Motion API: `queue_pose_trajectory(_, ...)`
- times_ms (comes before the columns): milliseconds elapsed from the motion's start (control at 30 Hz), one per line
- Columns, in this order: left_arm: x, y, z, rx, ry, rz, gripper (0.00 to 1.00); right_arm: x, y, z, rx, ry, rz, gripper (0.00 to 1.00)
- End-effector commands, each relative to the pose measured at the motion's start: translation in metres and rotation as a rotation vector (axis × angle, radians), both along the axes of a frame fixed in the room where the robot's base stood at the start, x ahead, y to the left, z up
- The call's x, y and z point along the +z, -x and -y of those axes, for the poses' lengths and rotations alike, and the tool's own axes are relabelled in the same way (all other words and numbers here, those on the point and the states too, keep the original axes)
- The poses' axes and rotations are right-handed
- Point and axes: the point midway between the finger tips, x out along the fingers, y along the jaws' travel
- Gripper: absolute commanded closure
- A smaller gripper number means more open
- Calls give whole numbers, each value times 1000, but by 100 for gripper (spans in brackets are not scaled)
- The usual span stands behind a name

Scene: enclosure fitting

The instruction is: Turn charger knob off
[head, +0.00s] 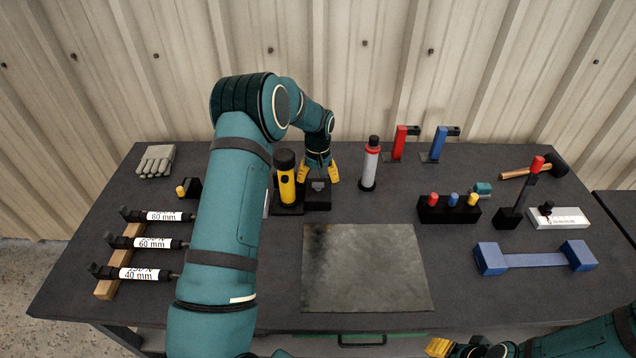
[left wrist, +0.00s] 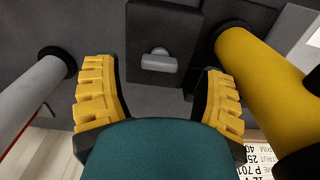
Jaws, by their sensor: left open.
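The charger (head: 318,204) is a dark block at the back middle of the table, beside a yellow torch (head: 286,188) standing upright in a dark base. Its small grey knob (head: 319,186) is partly visible between my fingers. In the left wrist view the knob (left wrist: 158,62) is a light grey bar lying crosswise on the dark block (left wrist: 160,20). My left gripper (head: 319,174) is open above and behind the knob, one yellow finger to each side. The fingers show apart from the knob in the left wrist view (left wrist: 156,90). My right gripper (head: 438,347) is partly cut off at the bottom edge.
The yellow torch (left wrist: 258,70) is close beside one finger. A grey-and-red cylinder (head: 370,165) stands on the other side. A dark metal plate (head: 365,268) lies in front. Red and blue holders (head: 400,145) stand behind. My left arm hides part of the table's left side.

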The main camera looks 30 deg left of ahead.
Motion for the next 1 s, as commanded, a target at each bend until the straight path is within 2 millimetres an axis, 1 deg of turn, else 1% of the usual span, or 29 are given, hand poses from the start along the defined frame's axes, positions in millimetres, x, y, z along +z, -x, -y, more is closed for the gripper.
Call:
queue_pose_trajectory(33,-7,0,0,0,0,-2,29,0,0,0,0,0,0,53)
queue_pose_trajectory(200,-19,0,0,-1,0,0,29,0,0,0,0,0,0,53)
queue_pose_trajectory(533,-21,0,0,-1,-1,1,29,0,0,0,0,0,0,53)
queue_pose_trajectory(567,-21,0,0,-1,-1,1,35,0,0,0,0,0,0,53)
queue_pose_trajectory(600,-21,0,0,-1,0,0,49,0,0,0,0,0,0,53)
queue_pose_trajectory(667,-21,0,0,-1,0,0,70,0,0,0,0,0,0,53)
queue_pose_trajectory(700,-21,0,0,-1,0,0,84,0,0,0,0,0,0,53)
queue_pose_trajectory(733,-21,0,0,-1,0,0,94,0,0,0,0,0,0,53)
queue_pose_trajectory(767,-21,0,0,-1,0,0,97,0,0,0,0,0,0,53)
queue_pose_trajectory(1000,-21,0,0,12,-1,1,97,-1,0,0,0,0,0,53)
